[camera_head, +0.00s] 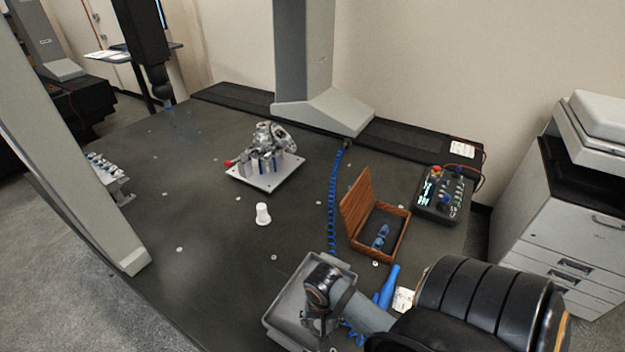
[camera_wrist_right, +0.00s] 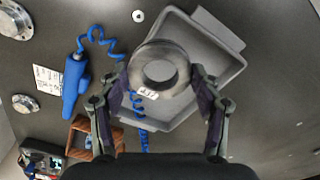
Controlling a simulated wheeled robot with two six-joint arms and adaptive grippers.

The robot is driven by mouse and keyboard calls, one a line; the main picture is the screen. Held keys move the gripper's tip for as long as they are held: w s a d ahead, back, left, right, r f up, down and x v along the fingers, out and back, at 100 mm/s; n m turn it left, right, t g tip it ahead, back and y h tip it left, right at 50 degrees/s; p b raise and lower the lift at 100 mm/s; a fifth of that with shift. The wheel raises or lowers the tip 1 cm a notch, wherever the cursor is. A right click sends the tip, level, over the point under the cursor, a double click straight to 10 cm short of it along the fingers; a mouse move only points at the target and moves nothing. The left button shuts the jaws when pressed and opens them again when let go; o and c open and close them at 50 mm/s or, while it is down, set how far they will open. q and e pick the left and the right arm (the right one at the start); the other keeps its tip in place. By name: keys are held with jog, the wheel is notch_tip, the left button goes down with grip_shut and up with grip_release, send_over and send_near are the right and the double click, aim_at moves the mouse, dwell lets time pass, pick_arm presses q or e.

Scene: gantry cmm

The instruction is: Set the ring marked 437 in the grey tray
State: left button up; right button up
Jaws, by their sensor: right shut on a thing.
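The steel ring (camera_wrist_right: 138,78) is thick and grey, with a small white label that seems to read 437. My right gripper (camera_wrist_right: 158,74) is shut on it, one dark finger on each side, in the right wrist view. The grey tray (camera_wrist_right: 226,78) lies behind the ring in that view, so the ring is over the tray. The gap between them is hard to judge. In the head view the tray (camera_head: 281,306) is at the front of the table, with my right gripper (camera_head: 320,302) over it and hiding the ring. My left gripper is not in view.
A blue tool (camera_head: 388,287) with a coiled cord lies right of the tray. Behind are an open wooden box (camera_head: 394,243), a control pendant (camera_head: 444,196), a white cylinder (camera_head: 263,214) and a metal part on a plate (camera_head: 266,183). The gantry column (camera_head: 304,60) stands at the back.

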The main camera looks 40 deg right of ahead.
jog(key=w+d+f, duration=0.2)
jog(key=w, duration=0.1)
jog(key=w+d+f, duration=0.2)
jog(key=w+f, duration=0.1)
jog(key=w+d+f, duration=0.2)
jog(key=w+f, duration=0.1)
jog(key=shift+w+d, duration=0.2)
jog(key=shift+w, duration=0.2)
jog(key=shift+f, duration=0.2)
jog(key=f, duration=0.3)
jog(key=shift+w+d+f, duration=0.2)
jog(key=shift+w+d, duration=0.1)
jog(key=shift+w, duration=0.1)
jog(key=shift+f, duration=0.3)
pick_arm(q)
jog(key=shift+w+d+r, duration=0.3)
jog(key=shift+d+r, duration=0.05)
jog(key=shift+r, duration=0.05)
